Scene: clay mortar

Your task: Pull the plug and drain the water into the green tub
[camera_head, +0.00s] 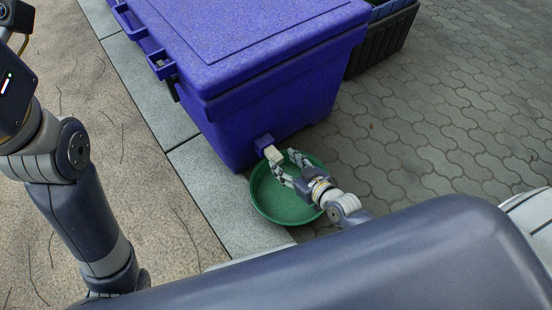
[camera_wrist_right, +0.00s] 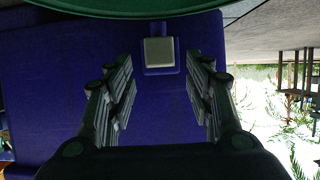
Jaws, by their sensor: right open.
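The blue cooler box (camera_head: 270,70) has a small drain fitting (camera_head: 264,142) low on its near end. A cream square plug (camera_head: 274,155) sits at that fitting. The plug also shows end-on in the right wrist view (camera_wrist_right: 159,51). The green tub (camera_head: 288,208) stands on the ground below the drain; its rim shows at the top of the wrist view. My right gripper (camera_head: 284,166) is open, its fingers just short of the plug and over the tub. In the wrist view the gripper (camera_wrist_right: 160,92) points at the plug, with nothing between its fingers. My left gripper is not seen.
A dark crate (camera_head: 382,45) stands behind the box. Grey paving (camera_head: 450,120) lies open to the right. Pale kerb slabs (camera_head: 213,185) and sandy ground (camera_head: 160,240) lie to the left. My left arm is clear of the box.

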